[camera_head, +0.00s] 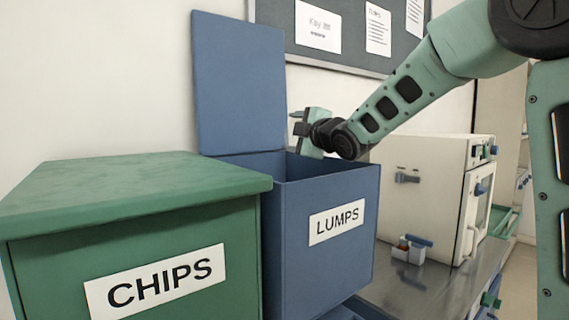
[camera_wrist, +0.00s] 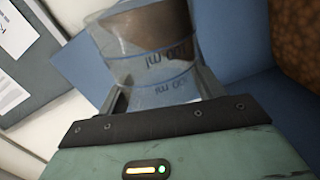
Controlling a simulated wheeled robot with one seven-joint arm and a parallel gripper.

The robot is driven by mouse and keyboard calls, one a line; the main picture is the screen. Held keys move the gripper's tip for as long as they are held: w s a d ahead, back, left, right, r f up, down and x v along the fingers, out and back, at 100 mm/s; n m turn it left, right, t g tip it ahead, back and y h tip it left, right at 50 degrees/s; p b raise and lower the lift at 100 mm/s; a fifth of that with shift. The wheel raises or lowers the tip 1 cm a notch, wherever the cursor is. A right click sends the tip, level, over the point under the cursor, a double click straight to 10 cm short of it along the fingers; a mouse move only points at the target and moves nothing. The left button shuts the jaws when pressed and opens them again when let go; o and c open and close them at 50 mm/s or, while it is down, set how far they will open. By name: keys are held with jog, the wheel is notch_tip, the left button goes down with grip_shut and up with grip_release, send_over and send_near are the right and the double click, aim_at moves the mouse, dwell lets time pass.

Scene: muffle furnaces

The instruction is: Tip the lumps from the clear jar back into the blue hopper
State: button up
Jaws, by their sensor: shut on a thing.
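The blue hopper (camera_head: 318,235), labelled LUMPS, stands open with its lid (camera_head: 238,85) raised against the wall. My gripper (camera_head: 312,132) is over the hopper's opening. In the wrist view my gripper (camera_wrist: 165,92) is shut on the clear jar (camera_wrist: 190,75), which has blue volume marks. The jar looks tilted. Brown material (camera_wrist: 152,25) shows at its far end; I cannot tell whether all of it is inside the jar. Brown lumps (camera_wrist: 298,40) show at the upper right, beside blue hopper wall. The jar is not clearly visible in the head view.
A closed green bin (camera_head: 140,240), labelled CHIPS, stands left of the hopper. A white furnace (camera_head: 435,190) stands on the metal bench (camera_head: 405,288) to the right, with a small container (camera_head: 409,250) in front. A notice board (camera_head: 340,35) hangs behind.

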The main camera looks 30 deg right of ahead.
jog(key=shift+a+f+n+b, duration=0.3)
jog(key=shift+n+b, duration=0.35)
jog(key=shift+b, duration=0.5)
jog(key=shift+a+f+n+b, duration=0.25)
jog(key=shift+n+b, duration=0.4)
jog(key=shift+b, duration=0.45)
jog(key=shift+r, duration=0.2)
jog(key=shift+a+f+n+b, duration=0.1)
jog(key=shift+a+n+b, duration=0.1)
jog(key=shift+n+b, duration=0.65)
jog(key=shift+a+f+n+b, duration=0.15)
jog(key=shift+n+b, duration=0.1)
jog(key=shift+b, duration=0.5)
jog(key=shift+a+r+n+b, duration=0.1)
jog(key=shift+r+n+b, duration=0.1)
jog(key=shift+n+b, duration=0.15)
jog(key=shift+s+a+f+n+b, duration=0.15)
jog(key=shift+n+b, duration=0.4)
jog(key=shift+b, duration=0.3)
jog(key=shift+a, duration=0.1)
jog(key=shift+a+f+n+b, duration=0.1)
jog(key=shift+n+b, duration=0.5)
jog(key=shift+b, duration=0.15)
